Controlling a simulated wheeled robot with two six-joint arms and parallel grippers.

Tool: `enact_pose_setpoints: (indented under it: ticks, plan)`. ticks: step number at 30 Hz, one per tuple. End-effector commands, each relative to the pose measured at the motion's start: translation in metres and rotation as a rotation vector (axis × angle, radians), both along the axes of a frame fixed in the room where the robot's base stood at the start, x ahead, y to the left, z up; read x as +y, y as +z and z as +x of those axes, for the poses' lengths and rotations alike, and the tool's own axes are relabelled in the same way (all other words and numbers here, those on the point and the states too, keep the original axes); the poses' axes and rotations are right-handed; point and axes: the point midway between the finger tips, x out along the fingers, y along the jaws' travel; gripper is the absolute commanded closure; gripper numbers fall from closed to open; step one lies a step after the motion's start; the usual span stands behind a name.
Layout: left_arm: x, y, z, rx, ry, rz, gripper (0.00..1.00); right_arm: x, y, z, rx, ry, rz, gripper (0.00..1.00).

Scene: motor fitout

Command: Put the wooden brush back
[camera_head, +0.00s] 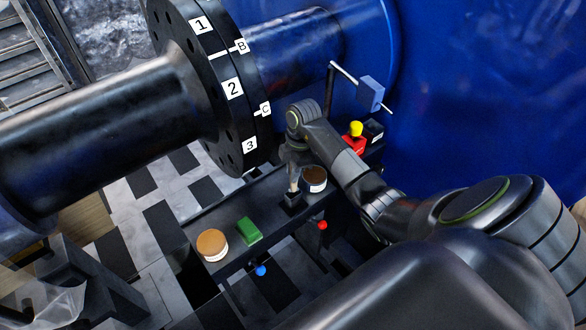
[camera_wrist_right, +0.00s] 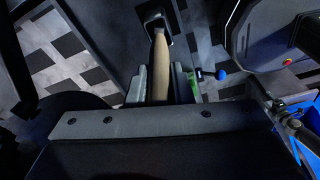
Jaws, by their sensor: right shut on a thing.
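My right gripper (camera_head: 294,165) is over the narrow dark shelf (camera_head: 228,266), pointing down. It is shut on the wooden brush, whose tan handle (camera_wrist_right: 160,68) stands between the two fingers in the wrist view. In the head view a small pale part of the brush (camera_head: 293,184) shows below the gripper. The brush's lower end meets a small black square holder (camera_head: 292,203), which also shows in the wrist view (camera_wrist_right: 154,20). I cannot tell how deep the brush sits in it. My left gripper is not in view.
A brown-topped tin (camera_head: 314,177) stands close right of the holder. A green block (camera_head: 249,231) and tan-lidded tin (camera_head: 212,243) are to its left. A red item with a yellow top (camera_head: 354,137) is behind my arm. The numbered black flange (camera_head: 232,88) rises close behind.

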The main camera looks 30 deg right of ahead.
Motion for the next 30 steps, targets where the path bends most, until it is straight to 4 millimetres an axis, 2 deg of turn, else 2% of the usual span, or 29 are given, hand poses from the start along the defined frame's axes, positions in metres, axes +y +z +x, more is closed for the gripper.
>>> enact_pose_setpoints:
  ticks: [3,4,8,16,20,23,30]
  plan:
    - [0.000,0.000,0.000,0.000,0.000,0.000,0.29,0.000,-0.001,0.000,0.000,0.000,0.000,1.00]
    - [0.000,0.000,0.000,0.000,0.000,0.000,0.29,0.000,-0.001,0.000,0.000,0.000,0.000,0.76]
    - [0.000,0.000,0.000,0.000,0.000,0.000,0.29,0.000,-0.001,0.000,0.000,0.000,0.000,0.59]
    - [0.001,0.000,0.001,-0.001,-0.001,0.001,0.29,0.000,0.000,0.000,0.000,0.000,0.000,0.58]
    - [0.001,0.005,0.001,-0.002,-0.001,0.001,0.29,0.000,0.009,0.000,0.000,0.000,0.000,0.58]
    - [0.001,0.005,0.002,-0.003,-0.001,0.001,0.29,-0.002,0.021,0.001,-0.005,-0.001,-0.002,0.58]
    - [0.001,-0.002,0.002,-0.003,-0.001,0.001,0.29,-0.010,0.077,0.000,-0.006,0.001,-0.003,0.58]
